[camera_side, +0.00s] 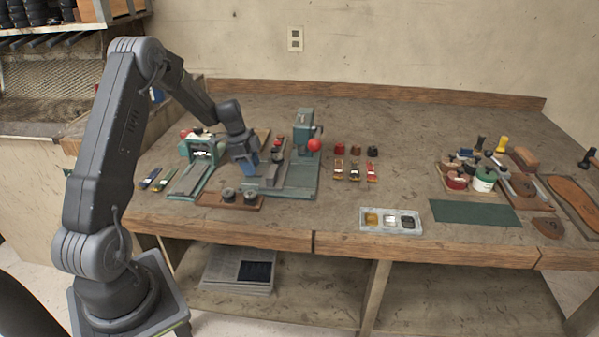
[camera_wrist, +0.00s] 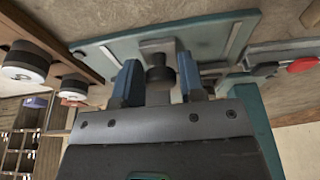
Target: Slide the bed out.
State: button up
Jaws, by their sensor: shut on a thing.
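The teal stitcher (camera_side: 302,135) stands on its flat teal base plate (camera_side: 300,190), with a red ball knob (camera_side: 314,145) on its side. The bed, seemingly the grey block (camera_side: 270,174) on that plate, also shows in the wrist view (camera_wrist: 155,46). My gripper (camera_side: 250,168) is low at the plate's left side. In the wrist view, my gripper's blue fingers (camera_wrist: 160,84) stand either side of a dark round knob (camera_wrist: 160,72) in front of the grey block and are shut on it. The fingers partly hide the knob and block.
A brown board with two spools (camera_side: 238,199) lies in front of the plate. A second teal machine (camera_side: 202,150) is at left. Small coloured clips (camera_side: 355,172) and red and dark pots (camera_side: 355,150) stand at right. A grey tray (camera_side: 391,219) is near the front edge.

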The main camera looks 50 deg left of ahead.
jog(key=o, duration=0.5)
jog(key=shift+s+a, duration=0.4)
jog(key=shift+a, duration=0.25)
jog(key=shift+v, duration=0.95)
jog(key=shift+w+d+r, duration=0.1)
jog(key=shift+d+r, duration=0.05)
jog(key=shift+r, duration=1)
jog(key=shift+w+d+r, duration=0.1)
jog(key=shift+d+r, duration=0.1)
jog(key=shift+r, duration=1)
jog(key=w+d, duration=0.6)
jog(key=shift+w+d, duration=0.15)
